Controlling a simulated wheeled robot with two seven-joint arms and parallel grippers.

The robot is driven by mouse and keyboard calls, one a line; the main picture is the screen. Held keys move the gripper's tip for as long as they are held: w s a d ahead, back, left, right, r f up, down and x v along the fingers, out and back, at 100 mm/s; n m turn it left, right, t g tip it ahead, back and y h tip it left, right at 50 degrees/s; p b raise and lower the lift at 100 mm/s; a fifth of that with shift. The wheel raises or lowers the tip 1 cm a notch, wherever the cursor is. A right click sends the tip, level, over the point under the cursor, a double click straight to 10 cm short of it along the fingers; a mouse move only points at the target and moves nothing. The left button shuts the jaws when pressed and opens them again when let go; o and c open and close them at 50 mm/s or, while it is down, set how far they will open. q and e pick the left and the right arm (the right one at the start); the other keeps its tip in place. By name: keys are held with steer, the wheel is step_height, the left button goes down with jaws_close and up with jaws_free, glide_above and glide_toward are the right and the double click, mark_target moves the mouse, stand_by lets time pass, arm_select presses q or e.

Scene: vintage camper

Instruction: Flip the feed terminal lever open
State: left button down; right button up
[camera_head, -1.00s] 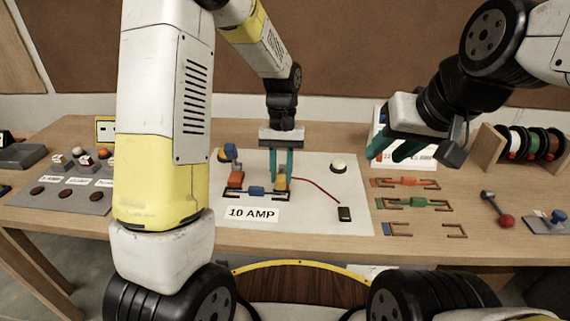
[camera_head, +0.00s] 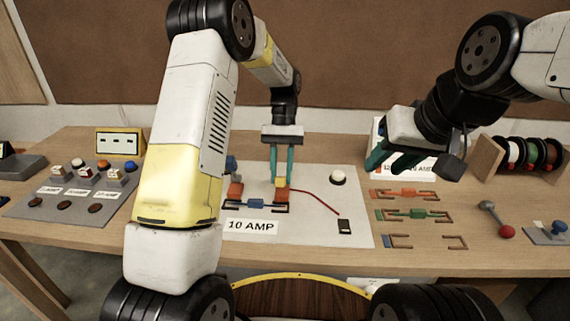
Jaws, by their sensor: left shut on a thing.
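The white board (camera_head: 350,228) labelled "10 AMP" lies on the bench. Its left terminal is an orange block (camera_head: 235,190) with a blue lever (camera_head: 231,164) standing up, partly hidden behind my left arm. A fuse link with a blue body (camera_head: 256,203) spans to the right terminal, an orange block (camera_head: 281,197) with a small yellow lever (camera_head: 281,184). My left gripper (camera_head: 281,180) points down over the right terminal and is shut on the yellow lever. The lever's exact tilt is hard to see between the fingers. My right gripper (camera_head: 385,162) looks open and empty, above the bench to the right.
A red wire (camera_head: 316,198) runs to a black block (camera_head: 344,227); a white round button (camera_head: 338,176) sits behind. Spare links (camera_head: 420,213) lie right of the board. A wire-spool rack (camera_head: 525,155) and a red-knobbed lever (camera_head: 506,231) stand further right. A switch panel (camera_head: 85,190) is left.

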arm_select(q)
steer(key=c, duration=1.2)
jaws_free()
steer(key=shift+o, duration=0.2)
steer(key=v, duration=0.8)
steer(key=shift+c, duration=0.2)
